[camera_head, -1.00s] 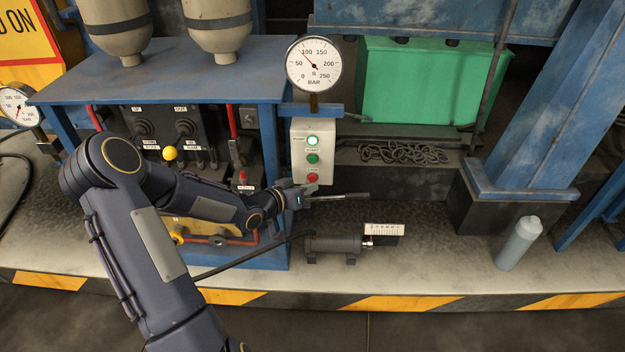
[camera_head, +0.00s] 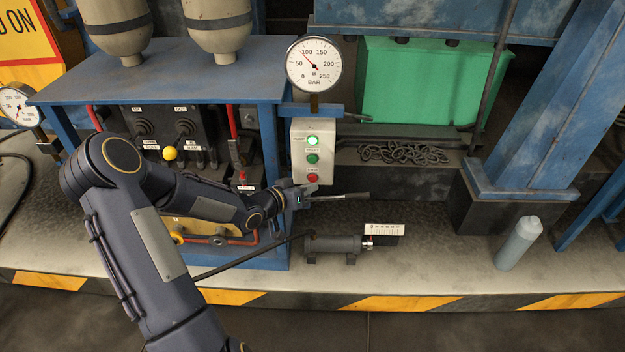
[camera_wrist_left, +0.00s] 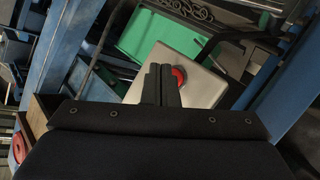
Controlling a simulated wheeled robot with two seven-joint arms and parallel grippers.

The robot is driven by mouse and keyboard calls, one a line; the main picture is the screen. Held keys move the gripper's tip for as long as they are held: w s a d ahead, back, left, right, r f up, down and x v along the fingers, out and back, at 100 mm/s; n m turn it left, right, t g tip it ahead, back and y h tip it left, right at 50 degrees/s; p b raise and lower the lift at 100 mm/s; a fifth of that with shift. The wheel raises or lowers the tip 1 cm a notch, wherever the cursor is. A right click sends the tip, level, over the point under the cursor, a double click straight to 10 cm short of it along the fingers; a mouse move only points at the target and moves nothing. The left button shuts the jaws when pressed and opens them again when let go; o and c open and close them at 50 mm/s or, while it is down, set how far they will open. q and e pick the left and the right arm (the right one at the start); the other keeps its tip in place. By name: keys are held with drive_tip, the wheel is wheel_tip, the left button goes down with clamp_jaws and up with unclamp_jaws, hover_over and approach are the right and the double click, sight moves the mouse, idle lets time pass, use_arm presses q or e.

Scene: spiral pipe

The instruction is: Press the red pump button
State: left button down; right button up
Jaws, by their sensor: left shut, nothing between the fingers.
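The pale control box (camera_head: 325,165) stands upright below the round gauge. It carries a lit lamp (camera_head: 313,140) at the top, a green button (camera_head: 313,158) in the middle and the red button (camera_head: 313,177) at the bottom. My left gripper (camera_head: 314,187) is at the lower part of the box, just below the red button in the picture. In the left wrist view the fingers (camera_wrist_left: 160,82) are closed together with nothing between them. The red button (camera_wrist_left: 180,77) shows right beside the fingertips, partly hidden by them. I cannot tell whether they touch it. My right gripper is not in view.
The pressure gauge (camera_head: 313,64) sits above the box. A blue-framed panel (camera_head: 265,150) with knobs and a yellow ball (camera_head: 170,153) is to the left. A grey cylinder (camera_head: 333,244) lies below the gripper. A blue pillar (camera_head: 540,110) and a pale bottle (camera_head: 518,243) stand right.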

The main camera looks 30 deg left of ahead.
use_arm(q)
drive_tip(key=shift+w, duration=0.1)
drive_tip(key=shift+w+a, duration=0.15)
drive_tip(key=shift+w, duration=0.1)
drive_tip(key=shift+w+a+p, duration=0.15)
drive_tip(key=shift+w+p, duration=0.2)
drive_tip(key=shift+p, duration=0.05)
idle(0.5)
drive_tip(key=shift+s, duration=0.15)
drive_tip(key=shift+s+d, duration=0.3)
drive_tip(key=shift+s, duration=0.3)
drive_tip(key=shift+s+d+b, duration=0.15)
drive_tip(key=shift+s+d, duration=0.25)
drive_tip(key=shift+s, duration=0.35)
drive_tip(key=shift+s+d+b, duration=0.1)
drive_tip(key=shift+s+d, duration=0.25)
drive_tip(key=shift+s, duration=0.35)
drive_tip(key=shift+s+d+b, duration=0.15)
drive_tip(key=shift+s+d, duration=0.25)
drive_tip(key=shift+s, duration=0.35)
